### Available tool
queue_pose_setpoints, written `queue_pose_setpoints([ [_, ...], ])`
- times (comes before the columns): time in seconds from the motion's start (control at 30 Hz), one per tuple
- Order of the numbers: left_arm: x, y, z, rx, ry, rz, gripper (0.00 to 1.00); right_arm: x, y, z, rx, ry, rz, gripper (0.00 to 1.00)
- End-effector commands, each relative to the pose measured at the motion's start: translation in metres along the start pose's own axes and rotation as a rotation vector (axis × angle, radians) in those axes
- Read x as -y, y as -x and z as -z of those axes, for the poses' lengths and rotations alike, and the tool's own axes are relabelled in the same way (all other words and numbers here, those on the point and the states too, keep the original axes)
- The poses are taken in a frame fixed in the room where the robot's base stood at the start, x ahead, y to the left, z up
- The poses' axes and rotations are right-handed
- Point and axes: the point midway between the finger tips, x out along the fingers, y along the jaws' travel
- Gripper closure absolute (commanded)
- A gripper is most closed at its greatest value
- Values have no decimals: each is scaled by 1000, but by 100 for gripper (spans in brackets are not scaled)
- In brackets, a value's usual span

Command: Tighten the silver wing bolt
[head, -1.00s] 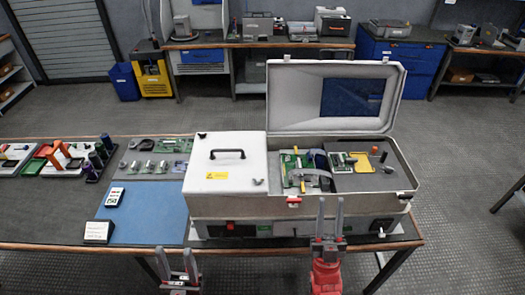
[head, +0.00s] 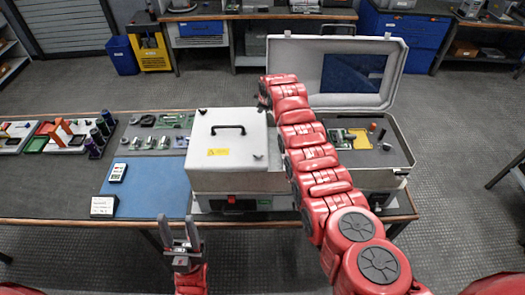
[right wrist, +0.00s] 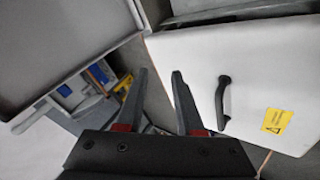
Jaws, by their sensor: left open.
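A white closed cover (head: 236,165) with a black handle (head: 228,129) and a yellow label (head: 217,152) forms the left part of the case. A small grey fitting (head: 258,157) near its front right corner may be the silver wing bolt; it is too small to be sure. The right wrist view shows the cover (right wrist: 190,60), its handle (right wrist: 222,100) and label (right wrist: 276,121), but no clear bolt. My left gripper (head: 178,224) is open and empty before the table.
The case's right compartment (head: 388,158) is open, its lid (head: 305,60) raised; my right arm crosses in front. A blue mat (head: 160,190), a meter (head: 118,172) and a white block (head: 103,207) lie left of the case. Parts trays (head: 70,150) stand farther left.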

Motion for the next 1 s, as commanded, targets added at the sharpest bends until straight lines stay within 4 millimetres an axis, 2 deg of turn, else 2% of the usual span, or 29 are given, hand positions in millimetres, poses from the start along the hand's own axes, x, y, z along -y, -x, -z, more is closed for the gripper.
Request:
queue_pose_setpoints([
  [0.03,0,0,0,0,0,0,49,2,24,9,45,55,80,64],
  [0.2,0,0,0,0,0,0,49,35,105,9,191,228,379,64],
  [0.3,0,0,0,0,0,0,49,49,146,7,240,297,503,64],
  [0.43,0,1,0,0,0,0,49,61,176,2,274,343,598,64],
  [0.57,0,9,-2,0,0,0,49,68,177,-2,282,354,622,64],
  [0.77,-2,42,-7,0,0,0,49,85,150,-14,281,353,619,64],
  [0.9,-3,69,-12,0,0,0,49,101,125,-25,281,352,618,64],
  [0.93,-3,56,-10,1,0,0,49,97,131,-22,281,352,619,64],
  [1.0,-2,46,-8,0,0,0,49,97,129,-21,279,352,618,64],
])
